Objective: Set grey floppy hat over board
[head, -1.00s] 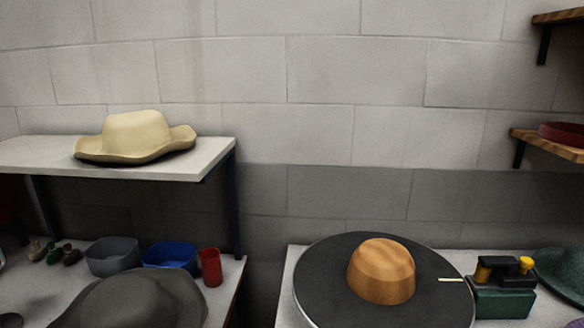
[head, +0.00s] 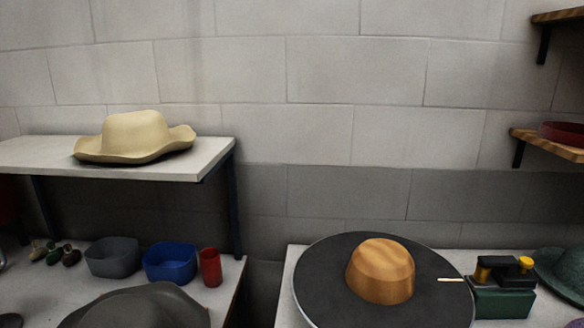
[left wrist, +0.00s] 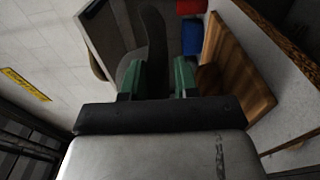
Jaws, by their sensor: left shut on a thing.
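The grey floppy hat (head: 140,306) shows at the bottom left of the head view, cut off by the lower edge. In the left wrist view, my left gripper (left wrist: 157,80) has its green fingers on either side of the dark grey brim (left wrist: 154,45) and is shut on it. Most of the hat is hidden there. A round black board (head: 335,285) with a pale rim lies on the right table, with a wooden crown-shaped block (head: 381,271) on its middle. The hat is apart from the board, to its left. My right gripper is in no view.
On the left table stand a grey bin (head: 112,258), a blue bin (head: 170,263) and a red cup (head: 210,267). A tan hat (head: 135,136) rests on the shelf above. A green box-like tool (head: 502,298) and a green hat (head: 562,272) are right of the board.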

